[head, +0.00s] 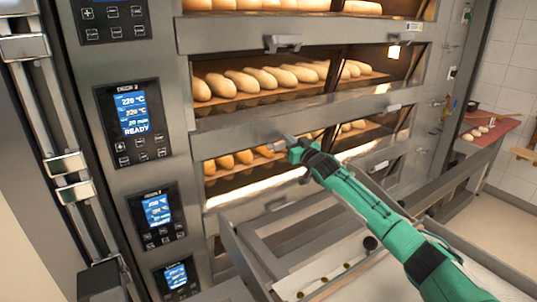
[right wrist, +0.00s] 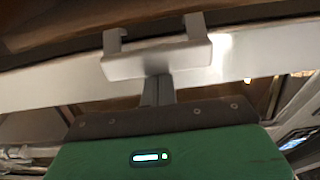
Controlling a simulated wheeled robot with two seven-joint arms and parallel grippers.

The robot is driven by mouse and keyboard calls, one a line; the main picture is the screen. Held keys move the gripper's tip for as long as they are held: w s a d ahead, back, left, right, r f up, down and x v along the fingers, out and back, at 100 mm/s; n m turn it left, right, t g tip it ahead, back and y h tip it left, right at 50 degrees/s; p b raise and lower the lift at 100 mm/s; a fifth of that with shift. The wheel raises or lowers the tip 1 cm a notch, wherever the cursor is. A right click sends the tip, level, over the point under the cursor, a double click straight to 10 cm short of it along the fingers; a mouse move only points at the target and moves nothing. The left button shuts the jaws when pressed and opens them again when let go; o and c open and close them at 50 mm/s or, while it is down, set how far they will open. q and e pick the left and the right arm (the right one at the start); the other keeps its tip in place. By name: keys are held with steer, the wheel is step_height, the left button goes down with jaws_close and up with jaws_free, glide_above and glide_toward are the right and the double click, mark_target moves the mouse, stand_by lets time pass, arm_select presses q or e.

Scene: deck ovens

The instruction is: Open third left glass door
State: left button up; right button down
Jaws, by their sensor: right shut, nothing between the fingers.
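The deck oven has stacked glass doors with steel bars. A glass door (head: 228,168) low in the stack, with loaves behind it, is directly beyond my right gripper; I cannot tell for sure whether it is closed. My right gripper (head: 291,146) is at the handle on this door's upper bar, its green arm coming from the lower right. In the right wrist view the bracket handle (right wrist: 155,62) stands just ahead of the shut fingers (right wrist: 160,90). They are empty; contact with the handle is unclear. My left gripper is out of view.
Another glass door (head: 262,82) with its own handle (head: 283,42) is above. Control panels (head: 134,120) line the left side. A steel frame (head: 255,265) stands low in front, under my right arm. A red-topped table (head: 488,133) is at the far right.

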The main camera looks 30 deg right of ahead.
steer(key=f, duration=0.1)
steer(key=w+f, duration=0.1)
steer(key=f, duration=0.1)
steer(key=shift+w+a, duration=0.1)
steer(key=shift+a, duration=0.05)
steer(key=shift+s, duration=0.3)
arm_select(q)
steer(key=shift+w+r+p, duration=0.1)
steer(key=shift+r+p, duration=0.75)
steer(key=shift+p, duration=0.15)
arm_select(e)
steer(key=s, duration=0.6)
steer(key=shift+s+d+r, duration=0.3)
steer(key=shift+d, duration=0.05)
